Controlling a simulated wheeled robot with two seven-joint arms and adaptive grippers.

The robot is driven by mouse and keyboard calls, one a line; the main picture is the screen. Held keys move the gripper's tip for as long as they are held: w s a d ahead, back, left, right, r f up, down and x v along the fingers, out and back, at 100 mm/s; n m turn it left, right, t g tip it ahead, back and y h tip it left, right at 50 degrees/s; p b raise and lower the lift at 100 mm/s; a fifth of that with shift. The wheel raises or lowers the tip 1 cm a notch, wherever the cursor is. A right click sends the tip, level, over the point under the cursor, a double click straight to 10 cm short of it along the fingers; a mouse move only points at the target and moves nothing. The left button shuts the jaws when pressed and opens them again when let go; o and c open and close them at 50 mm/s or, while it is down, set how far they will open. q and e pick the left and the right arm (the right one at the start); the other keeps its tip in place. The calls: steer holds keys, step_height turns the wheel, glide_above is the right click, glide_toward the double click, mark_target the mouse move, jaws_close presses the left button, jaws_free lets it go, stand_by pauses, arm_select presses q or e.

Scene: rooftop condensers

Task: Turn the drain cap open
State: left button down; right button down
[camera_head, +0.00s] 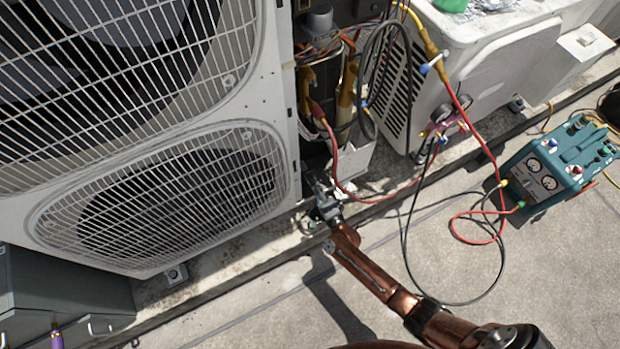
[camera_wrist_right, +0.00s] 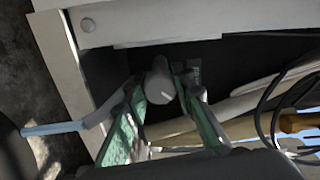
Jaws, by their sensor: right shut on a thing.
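The drain cap (camera_wrist_right: 160,82) shows in the right wrist view as a small grey rounded piece below the white cabinet edge. My right gripper (camera_wrist_right: 158,95) has its two green-padded fingers on either side of it, shut on it. In the head view my right gripper (camera_head: 327,204) reaches in at the lower right corner of the large condenser (camera_head: 275,200), and the cap is hidden there. My left gripper is not in view.
A red hose (camera_head: 372,200) loops just right of my gripper, and a black hose (camera_head: 408,225) hangs beyond it. A teal recovery machine (camera_head: 548,175) stands on the roof at right. The concrete in front is mostly clear.

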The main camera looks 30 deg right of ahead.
steer(key=shift+f+m, duration=0.1)
steer(key=shift+m, duration=0.3)
steer(key=c, duration=1.6)
jaws_free()
steer(key=shift+s, duration=0.15)
steer(key=s, duration=1.1)
steer(key=shift+s+d, duration=0.25)
steer(key=shift+s, duration=0.15)
